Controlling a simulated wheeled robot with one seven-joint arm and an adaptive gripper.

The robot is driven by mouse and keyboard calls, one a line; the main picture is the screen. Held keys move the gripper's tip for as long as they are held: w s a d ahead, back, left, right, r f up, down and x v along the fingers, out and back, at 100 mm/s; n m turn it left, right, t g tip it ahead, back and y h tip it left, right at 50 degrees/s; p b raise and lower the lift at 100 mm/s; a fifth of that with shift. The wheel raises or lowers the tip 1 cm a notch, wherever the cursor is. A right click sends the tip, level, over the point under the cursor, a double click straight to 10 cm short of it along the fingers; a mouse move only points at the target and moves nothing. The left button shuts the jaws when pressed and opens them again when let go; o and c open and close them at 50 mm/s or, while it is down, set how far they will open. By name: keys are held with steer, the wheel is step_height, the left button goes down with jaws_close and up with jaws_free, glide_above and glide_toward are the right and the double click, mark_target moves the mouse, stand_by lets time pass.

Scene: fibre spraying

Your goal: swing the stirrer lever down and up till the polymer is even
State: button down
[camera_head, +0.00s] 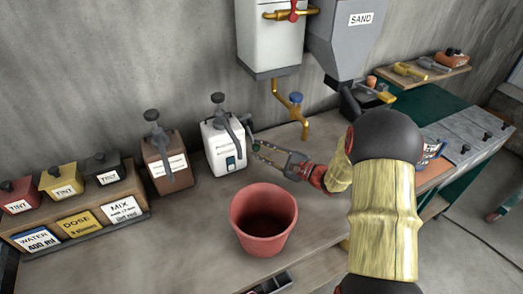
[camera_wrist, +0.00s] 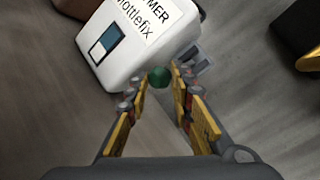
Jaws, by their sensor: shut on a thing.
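The white polymer dispenser (camera_head: 222,160) stands against the wall. It has a printed label and a small blue-and-white window, and shows large and tilted in the wrist view (camera_wrist: 108,58). A dark green ball knob (camera_wrist: 158,77) sits low at the dispenser's right side; I take it for the end of the stirrer lever, whose shaft I cannot make out. My gripper (camera_head: 263,151) reaches in from the right, its fingers closed around this knob. The evenness of the polymer cannot be seen.
A red bucket (camera_head: 263,226) stands in front of the dispenser, below my gripper. A brown dispenser (camera_head: 165,160) is to the left, then a rack of tint boxes (camera_head: 105,210). A brass tap pipe (camera_head: 297,118) and the grey sand hopper (camera_head: 345,45) are behind right.

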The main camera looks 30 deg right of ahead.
steer(key=shift+r, duration=0.1)
steer(key=shift+s+r+m+g+h+p, duration=0.15)
steer(key=shift+s+r+g+p, duration=0.1)
steer(key=shift+r+p, duration=0.65)
steer(key=shift+s+r+m+g+h+p, duration=0.2)
steer(key=shift+r+p, duration=0.25)
steer(key=shift+p, duration=0.7)
steer(key=c, duration=1.5)
jaws_free()
steer(key=shift+w, duration=0.1)
steer(key=shift+c, duration=0.2)
steer(key=shift+f, duration=0.1)
steer(key=v, duration=1.2)
